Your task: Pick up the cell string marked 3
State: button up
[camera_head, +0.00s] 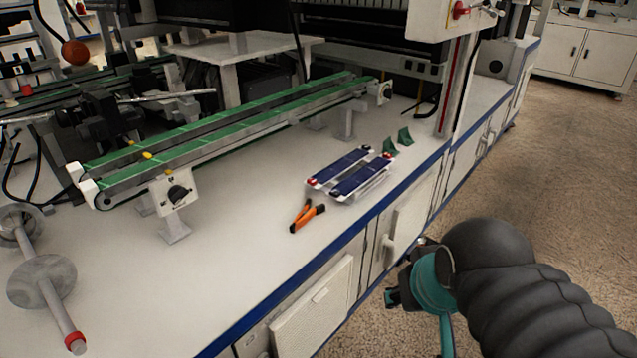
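Two dark blue cell strings lie side by side on a pale, low holder (349,201) near the front edge of the white bench. One is the back-left string (340,167); the other is the front-right string (362,178). Small red and white end pieces show at their ends. I cannot read any number, so I cannot tell which is marked 3. My gripper (391,298) is at the lower right, in front of the bench and apart from the strings. Only a small dark part of it shows beside my teal wrist, and its fingers cannot be made out.
Orange-handled pliers (306,215) lie left of the holder. Two green brackets (397,140) stand behind it to the right. A green-belted conveyor (240,121) runs behind. The bench's blue front edge (285,289) lies between my arm and the strings. Bare bench surrounds the pliers.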

aim_at(353, 182)
jog(key=z, duration=1.85)
jog(key=i, duration=0.85)
jog(key=u, duration=2.75)
